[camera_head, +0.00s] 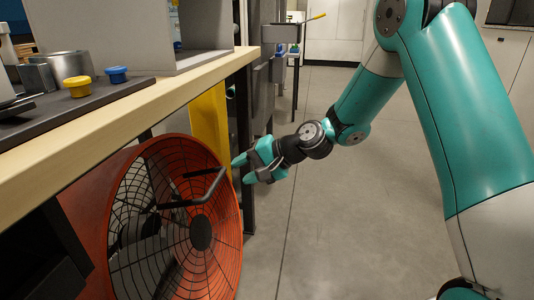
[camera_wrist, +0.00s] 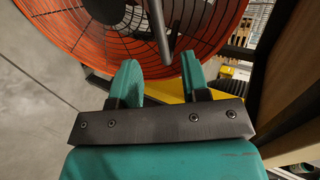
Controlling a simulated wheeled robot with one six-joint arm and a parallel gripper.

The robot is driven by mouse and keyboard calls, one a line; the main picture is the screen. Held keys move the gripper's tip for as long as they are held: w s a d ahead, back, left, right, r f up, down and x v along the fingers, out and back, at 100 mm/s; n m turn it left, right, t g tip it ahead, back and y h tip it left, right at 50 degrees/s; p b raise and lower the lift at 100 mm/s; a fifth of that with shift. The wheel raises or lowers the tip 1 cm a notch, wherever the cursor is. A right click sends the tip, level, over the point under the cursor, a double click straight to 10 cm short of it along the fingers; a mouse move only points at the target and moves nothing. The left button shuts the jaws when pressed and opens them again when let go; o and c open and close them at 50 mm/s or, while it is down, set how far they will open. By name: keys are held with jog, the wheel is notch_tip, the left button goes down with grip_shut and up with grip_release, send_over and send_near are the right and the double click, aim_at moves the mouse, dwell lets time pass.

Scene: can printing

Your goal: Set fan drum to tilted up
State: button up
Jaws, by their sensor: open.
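The fan drum (camera_head: 190,145) is a large orange drum with a dark wire grille and a dark hub, standing on the floor partly under the workbench. A black bar handle (camera_head: 200,190) sticks out from the front of its grille. In the wrist view the orange drum (camera_wrist: 98,66) fills the top, and the handle (camera_wrist: 158,30) comes down toward the space between my fingers. My gripper (camera_head: 238,170) is open, just right of the handle, with its teal fingers pointing at the drum. In the wrist view my gripper (camera_wrist: 160,75) has its fingers apart; I cannot tell whether they touch the handle.
The wooden workbench (camera_head: 150,105) overhangs the drum, with yellow (camera_head: 78,86) and blue (camera_head: 117,74) knobs on a dark plate. A yellow post (camera_head: 209,120) and a dark table leg (camera_head: 243,130) stand behind the drum. The grey floor (camera_head: 340,220) to the right is clear.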

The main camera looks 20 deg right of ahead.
jog(key=p+v, duration=0.1)
jog(key=v, duration=0.5)
jog(key=shift+d, duration=0.15)
jog(key=shift+s, duration=0.1)
jog(key=s+a+r+n+g+h, duration=0.1)
jog(key=s+a+r+n+g, duration=0.2)
jog(key=s, duration=0.4)
jog(key=s+a+r+n+g+h, duration=0.1)
jog(key=s+a+r+n+g, duration=0.15)
jog(key=s+a+n, duration=0.35)
jog(key=s+d+r+n+g+h, duration=0.15)
jog(key=s+n+h, duration=0.3)
jog(key=s, duration=1.05)
notch_tip(320, 180, up, 33)
jog(key=p, duration=3.2)
jog(key=shift+w+f+y, duration=0.25)
jog(key=shift+w+y, duration=0.05)
jog(key=shift+y, duration=0.15)
jog(key=shift+a, duration=0.15)
jog(key=shift+n, duration=0.25)
